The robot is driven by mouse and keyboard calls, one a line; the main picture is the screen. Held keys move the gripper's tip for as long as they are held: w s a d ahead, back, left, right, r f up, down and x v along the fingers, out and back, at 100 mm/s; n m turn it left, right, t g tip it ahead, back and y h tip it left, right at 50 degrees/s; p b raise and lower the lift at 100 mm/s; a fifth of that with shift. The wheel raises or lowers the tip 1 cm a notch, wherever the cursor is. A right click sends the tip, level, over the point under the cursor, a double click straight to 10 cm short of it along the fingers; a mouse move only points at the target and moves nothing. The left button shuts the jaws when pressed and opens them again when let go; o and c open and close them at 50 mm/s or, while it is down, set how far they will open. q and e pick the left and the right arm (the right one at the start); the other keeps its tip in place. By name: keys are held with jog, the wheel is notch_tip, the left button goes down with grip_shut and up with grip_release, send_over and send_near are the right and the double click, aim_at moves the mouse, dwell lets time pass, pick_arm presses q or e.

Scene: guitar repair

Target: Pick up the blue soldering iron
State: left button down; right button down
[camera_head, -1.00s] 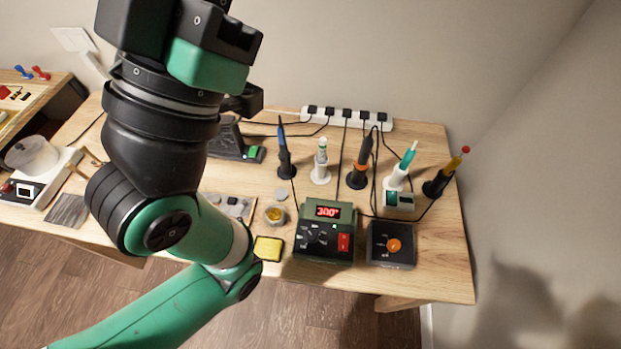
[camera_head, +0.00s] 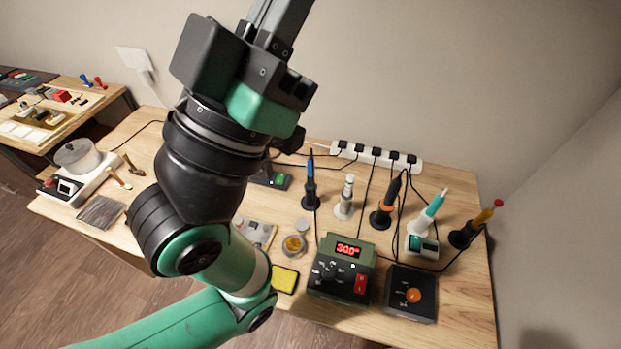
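The blue soldering iron (camera_head: 310,168) stands upright in its black stand (camera_head: 311,201) on the table, leftmost in a row of irons. My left arm comes in from the lower left and rises in front of the table. Its gripper (camera_head: 280,14) is at the top of the picture, above and left of the blue iron and apart from it. The fingers run up toward the picture's edge, and their tips are cut off, so their opening cannot be judged. My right gripper is not in view.
White (camera_head: 346,193), orange-black (camera_head: 388,198), teal (camera_head: 430,212) and yellow (camera_head: 478,222) irons stand to the right. A power strip (camera_head: 376,155) lies behind with cables. A soldering station (camera_head: 342,270), a black box (camera_head: 411,293) and a yellow sponge (camera_head: 285,279) are in front.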

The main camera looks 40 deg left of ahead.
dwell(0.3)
pick_arm(q)
jog(key=c, duration=0.6)
grip_release()
